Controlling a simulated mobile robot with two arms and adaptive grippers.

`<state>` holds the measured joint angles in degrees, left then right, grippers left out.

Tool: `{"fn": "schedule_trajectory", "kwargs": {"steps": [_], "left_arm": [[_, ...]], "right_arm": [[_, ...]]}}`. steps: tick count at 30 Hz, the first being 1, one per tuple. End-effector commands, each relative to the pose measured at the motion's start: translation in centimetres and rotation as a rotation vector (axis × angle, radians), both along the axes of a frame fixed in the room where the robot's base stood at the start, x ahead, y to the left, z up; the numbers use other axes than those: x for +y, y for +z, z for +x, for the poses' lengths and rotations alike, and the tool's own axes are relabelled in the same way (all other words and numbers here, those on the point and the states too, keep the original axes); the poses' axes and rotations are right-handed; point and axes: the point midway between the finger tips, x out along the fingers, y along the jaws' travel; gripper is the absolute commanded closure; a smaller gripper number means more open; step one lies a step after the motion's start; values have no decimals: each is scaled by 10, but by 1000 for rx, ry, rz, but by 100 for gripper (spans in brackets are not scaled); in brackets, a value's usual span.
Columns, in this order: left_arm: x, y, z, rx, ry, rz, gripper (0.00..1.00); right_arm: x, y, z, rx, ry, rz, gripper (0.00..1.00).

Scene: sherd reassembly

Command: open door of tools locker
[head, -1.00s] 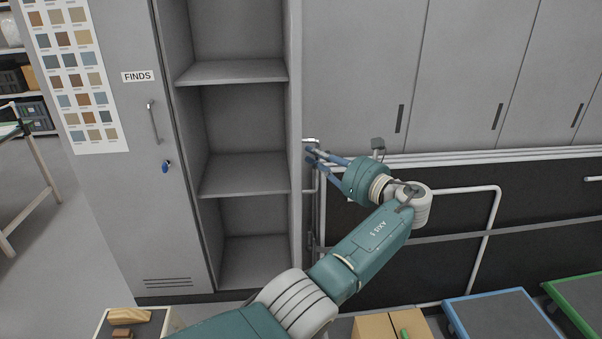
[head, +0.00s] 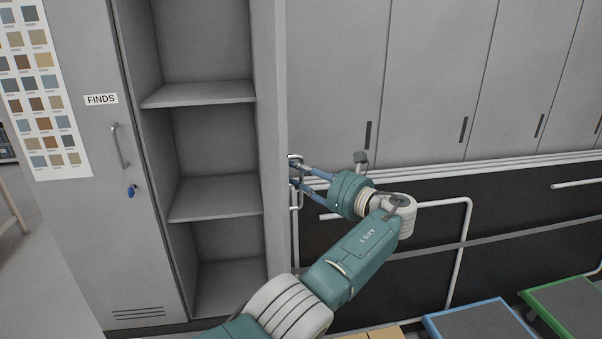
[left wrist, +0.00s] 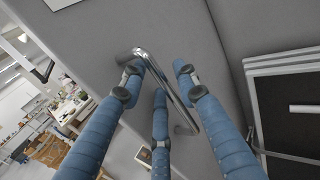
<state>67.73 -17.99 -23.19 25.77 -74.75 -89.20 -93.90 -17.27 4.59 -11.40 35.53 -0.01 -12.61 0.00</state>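The tools locker stands open beside the FINDS locker, its empty shelves (head: 213,95) in view. Its grey door (head: 274,120) is swung out and seen nearly edge-on in the head view. The metal bar handle (left wrist: 165,78) is on the door's outer face in the left wrist view. My left gripper (head: 294,173) is at this handle. Its blue fingers (left wrist: 156,72) are spread around the bar, apart from each other, and do not look clamped. The tools label is not readable. My right gripper is not in view.
The FINDS locker door (head: 85,190), with a handle and blue key, is shut on the left. Grey wall cabinets (head: 430,80) and a rail (head: 467,240) are at the right. A blue-edged cart (head: 480,322) and a green-edged cart (head: 565,300) stand low at right.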

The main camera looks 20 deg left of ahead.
Motion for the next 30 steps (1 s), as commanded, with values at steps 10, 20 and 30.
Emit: {"fn": "schedule_trajectory", "kwargs": {"steps": [10, 20, 30], "left_arm": [[0, 8, 0, -6, 0, 1, 68], [0, 68, 1, -8, 0, 0, 68], [0, 100, 1, -1, 0, 0, 68]], "right_arm": [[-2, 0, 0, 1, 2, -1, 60], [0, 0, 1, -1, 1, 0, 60], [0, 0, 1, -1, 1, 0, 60]]}}
